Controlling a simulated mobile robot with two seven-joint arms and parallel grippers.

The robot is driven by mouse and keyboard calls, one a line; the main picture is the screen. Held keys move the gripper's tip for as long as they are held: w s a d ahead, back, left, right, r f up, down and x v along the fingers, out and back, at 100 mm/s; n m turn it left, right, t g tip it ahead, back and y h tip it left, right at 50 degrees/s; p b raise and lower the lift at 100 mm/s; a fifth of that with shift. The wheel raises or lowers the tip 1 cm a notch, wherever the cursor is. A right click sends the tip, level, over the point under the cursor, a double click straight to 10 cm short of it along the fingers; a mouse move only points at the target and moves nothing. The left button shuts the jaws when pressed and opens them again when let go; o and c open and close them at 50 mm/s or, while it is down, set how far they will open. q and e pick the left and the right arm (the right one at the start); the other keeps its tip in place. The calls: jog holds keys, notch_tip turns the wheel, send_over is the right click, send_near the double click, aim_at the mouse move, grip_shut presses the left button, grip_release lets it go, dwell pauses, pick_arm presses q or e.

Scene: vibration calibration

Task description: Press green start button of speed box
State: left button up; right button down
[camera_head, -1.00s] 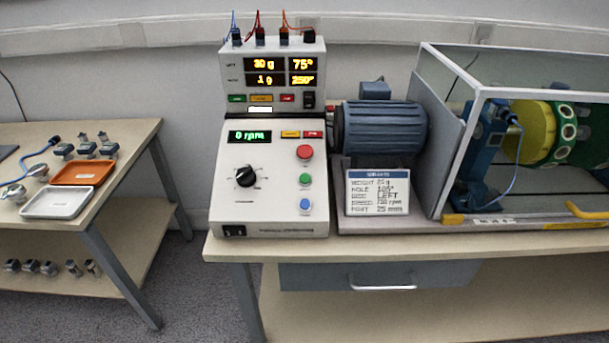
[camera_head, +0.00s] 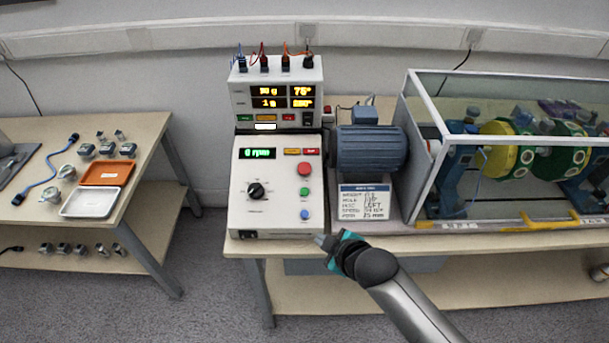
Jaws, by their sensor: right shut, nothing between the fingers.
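The speed box (camera_head: 270,215) is a white upright unit on the bench, with a green display reading 0 rpm and a black knob (camera_head: 256,190). On its right side are a red button (camera_head: 304,169), the green start button (camera_head: 304,191) below it, and a blue button (camera_head: 305,214) lowest. My right gripper (camera_head: 321,240) is shut and empty. It is at the bench's front edge, below and slightly right of the buttons, apart from the green one. My left gripper is out of view.
A measuring box (camera_head: 240,97) with yellow readouts stands behind the speed box. To the right are a blue motor (camera_head: 368,150), a text card (camera_head: 366,202) and a glazed enclosure (camera_head: 425,110). A side table at left holds an orange tray (camera_head: 107,173) and a white tray (camera_head: 72,212).

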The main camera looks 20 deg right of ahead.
aim_at(305, 191)
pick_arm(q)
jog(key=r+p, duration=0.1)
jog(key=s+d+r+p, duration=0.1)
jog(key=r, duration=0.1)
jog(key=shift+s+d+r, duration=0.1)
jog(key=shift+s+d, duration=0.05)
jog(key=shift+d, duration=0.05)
pick_arm(e)
jog(key=w+r+n+t, duration=0.2)
jog(key=w+r, duration=0.1)
jog(key=r, duration=0.3)
jog(key=w+a+r+n+t+y, duration=0.1)
jog(key=w+r+n, duration=0.2)
jog(key=r, duration=0.4)
jog(key=shift+w+t+y, duration=0.3)
jog(key=shift+w+t, duration=0.1)
jog(key=shift+w, duration=0.35)
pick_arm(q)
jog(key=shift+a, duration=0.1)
pick_arm(e)
jog(key=shift+f, duration=0.15)
